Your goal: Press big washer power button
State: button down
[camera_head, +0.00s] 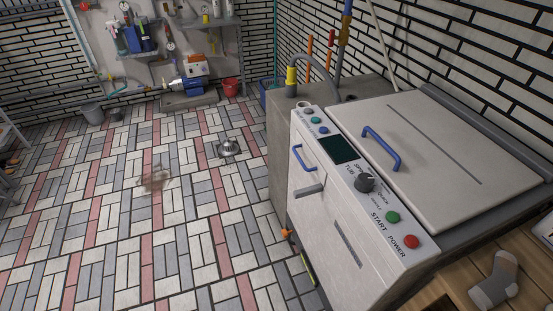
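The big washer (345,245) stands at the right, with a pale body and a flat lid (450,150) that is closed and has a blue handle (382,148). Its sloped control panel carries a red button (411,242) at the near end, beside the printed word POWER. A green button (392,217) sits just beyond it near the word START. A dark knob (365,183) and a small dark green screen (339,149) are farther along the panel. My gripper is not in view.
A grey sock (495,282) lies on a wooden surface (456,271) at the lower right. The tiled floor (130,210) left of the washer is mostly clear, with a metal drain (229,147).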

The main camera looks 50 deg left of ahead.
aim_at(410, 241)
jog(key=u, duration=1.45)
